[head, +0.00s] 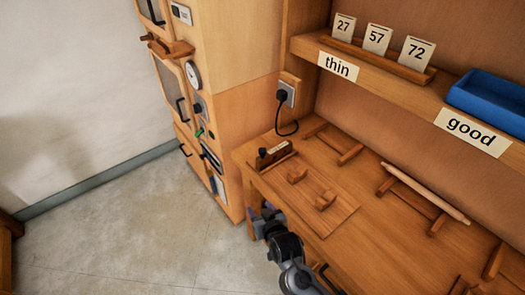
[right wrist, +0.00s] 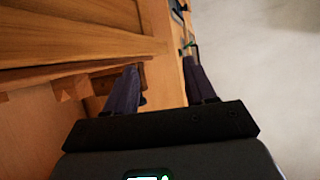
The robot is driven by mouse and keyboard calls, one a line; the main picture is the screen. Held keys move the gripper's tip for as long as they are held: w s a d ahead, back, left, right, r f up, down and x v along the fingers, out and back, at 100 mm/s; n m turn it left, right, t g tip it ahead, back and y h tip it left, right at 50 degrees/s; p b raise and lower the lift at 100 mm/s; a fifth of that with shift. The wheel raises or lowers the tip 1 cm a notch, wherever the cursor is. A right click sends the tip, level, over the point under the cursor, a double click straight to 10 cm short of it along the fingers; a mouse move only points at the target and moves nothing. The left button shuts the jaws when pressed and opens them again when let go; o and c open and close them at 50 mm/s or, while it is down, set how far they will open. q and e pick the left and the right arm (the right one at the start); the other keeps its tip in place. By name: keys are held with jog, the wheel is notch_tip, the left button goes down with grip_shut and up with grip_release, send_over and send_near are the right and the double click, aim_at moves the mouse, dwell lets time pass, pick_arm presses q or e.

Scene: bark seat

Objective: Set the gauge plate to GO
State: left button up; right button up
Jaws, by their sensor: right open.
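A small wooden piece with a white label and a dark knob (head: 274,153) stands at the near left corner of the bench top; it may be the gauge plate, but its lettering is too small to read. My right gripper (head: 262,218) is below and in front of that corner, beside the bench's left end, apart from the piece. In the right wrist view my right gripper (right wrist: 163,88) shows two dark fingers spread wide with nothing between them. My left gripper is not in view.
The wooden bench (head: 335,215) holds a board with two blocks and a pale rod (head: 425,192) on supports. Above are a shelf with number cards (head: 377,40) and a blue tray (head: 490,98). A tall cabinet (head: 225,110) stands behind left.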

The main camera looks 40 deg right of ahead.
aim_at(262, 154)
jog(key=w+d+r+m+h, duration=0.1)
jog(key=w+d+r+h, duration=0.1)
jog(key=w+d, duration=0.2)
jog(key=w+d+r+m+t+h+b, duration=0.1)
jog(key=w+d+r+h, duration=0.1)
jog(key=w, duration=0.4)
jog(key=w+d+r+m+t+h+b, duration=0.1)
jog(key=w+d+r+h, duration=0.2)
jog(key=w+d, duration=0.2)
jog(key=shift+w+d+r+m, duration=0.1)
jog(key=shift+d+m, duration=0.3)
jog(key=shift+d, duration=0.6)
grip_shut()
